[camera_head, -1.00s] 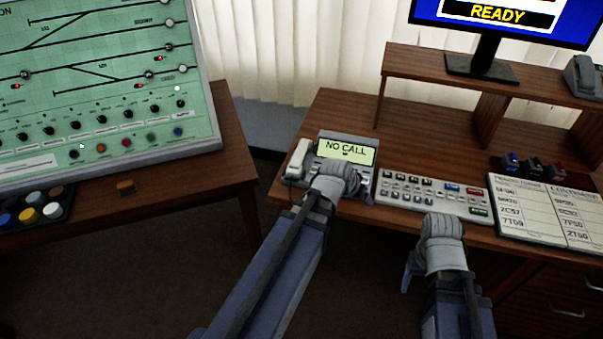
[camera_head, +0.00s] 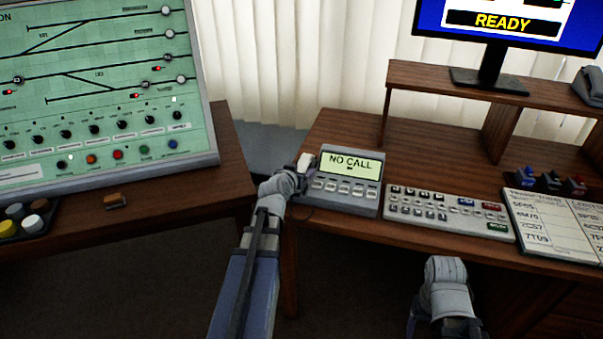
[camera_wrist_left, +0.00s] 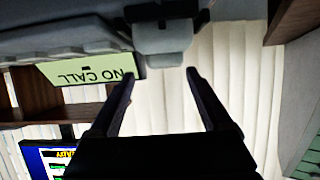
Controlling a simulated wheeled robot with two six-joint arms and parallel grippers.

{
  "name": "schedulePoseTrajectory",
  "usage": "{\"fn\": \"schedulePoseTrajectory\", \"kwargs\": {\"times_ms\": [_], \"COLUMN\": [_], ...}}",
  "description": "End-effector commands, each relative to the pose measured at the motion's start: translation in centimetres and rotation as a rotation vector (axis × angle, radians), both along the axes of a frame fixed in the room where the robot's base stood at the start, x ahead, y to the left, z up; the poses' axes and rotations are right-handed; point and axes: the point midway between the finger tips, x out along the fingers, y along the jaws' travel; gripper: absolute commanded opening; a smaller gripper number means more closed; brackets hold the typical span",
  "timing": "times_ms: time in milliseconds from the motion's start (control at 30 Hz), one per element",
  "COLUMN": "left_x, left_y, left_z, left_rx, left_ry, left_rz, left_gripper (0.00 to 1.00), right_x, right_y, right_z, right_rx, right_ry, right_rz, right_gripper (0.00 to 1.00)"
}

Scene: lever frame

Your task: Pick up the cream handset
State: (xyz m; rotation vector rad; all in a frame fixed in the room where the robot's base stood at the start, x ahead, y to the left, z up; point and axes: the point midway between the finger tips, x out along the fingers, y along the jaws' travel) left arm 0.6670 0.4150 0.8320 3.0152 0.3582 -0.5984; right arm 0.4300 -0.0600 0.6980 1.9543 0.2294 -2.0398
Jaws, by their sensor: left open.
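The cream handset (camera_head: 305,162) sits at the left side of the grey desk phone (camera_head: 352,203), whose screen reads NO CALL. In the head view only its far end shows; my left wrist hides the rest. In the left wrist view, which is upside down, the handset (camera_wrist_left: 162,42) appears pale grey, ahead of the gap between my fingers. My left gripper (camera_wrist_left: 160,80) is open and empty, its fingertips just short of the handset, one toward each side. My right arm's wrist (camera_head: 445,285) is low in front of the desk; its fingers are hidden.
A keypad (camera_head: 448,213) and a printed board (camera_head: 560,225) lie right of the phone. A monitor (camera_head: 500,22) stands on a raised shelf (camera_head: 430,80) behind. A green track panel (camera_head: 100,90) stands on the left desk, with a gap between desks.

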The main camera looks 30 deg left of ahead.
Motion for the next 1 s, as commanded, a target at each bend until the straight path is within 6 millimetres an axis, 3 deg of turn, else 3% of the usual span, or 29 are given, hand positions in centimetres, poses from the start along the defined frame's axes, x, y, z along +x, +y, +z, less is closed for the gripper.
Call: {"fn": "schedulePoseTrajectory", "kwargs": {"times_ms": [267, 600, 833, 1000], "left_x": [1.1, 5.1, 5.1, 5.1], "left_y": [0.4, 2.0, 2.0, 2.0], "left_z": [-0.5, -2.0, -1.9, -1.9], "left_rx": [0.001, 0.001, 0.002, 0.001], "left_ry": [0.001, 0.001, 0.001, 0.001], "left_rz": [0.0, -0.002, -0.001, 0.0], "left_gripper": [0.82, 0.82, 0.82, 0.66], "right_x": [0.0, 0.0, 0.0, 0.0], "right_y": [0.0, 0.0, 0.0, 0.0], "right_z": [-0.5, -2.0, -1.9, -1.9], "right_rx": [0.0, 0.0, 0.0, 0.0], "right_ry": [0.0, 0.0, 0.0, 0.0], "right_rz": [0.0, 0.0, 0.0, 0.0], "right_gripper": [0.68, 0.68, 0.68, 0.68]}}
